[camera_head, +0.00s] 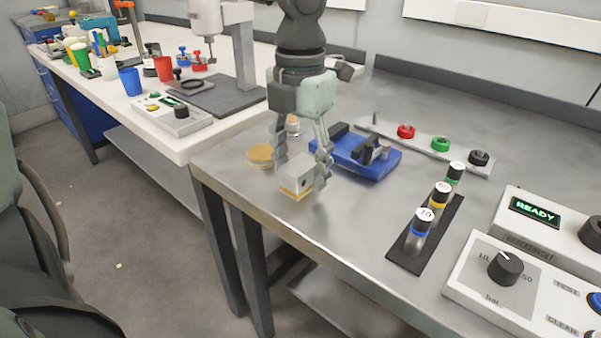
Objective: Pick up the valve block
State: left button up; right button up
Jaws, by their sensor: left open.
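The valve block (297,181) is a small light grey cube with a yellow stripe near its base. It sits near the front left edge of the metal table in the head view. My left gripper (301,176) points down over it, with one finger on the block's left side and the other on its right. The fingers are open around the block; I cannot tell whether they touch it. Part of the block's sides is hidden by the fingers. My right gripper is not in view.
A blue fixture (352,152) stands close behind the block, and a round yellowish disc (261,157) lies to its left. A black strip (434,236) with three labelled cylinders is to the right. A control box (520,290) fills the right front. The table's front edge is near.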

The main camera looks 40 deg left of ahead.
pick_arm(q)
grip_shut()
dwell(0.4)
jog(key=shift+r, duration=0.1)
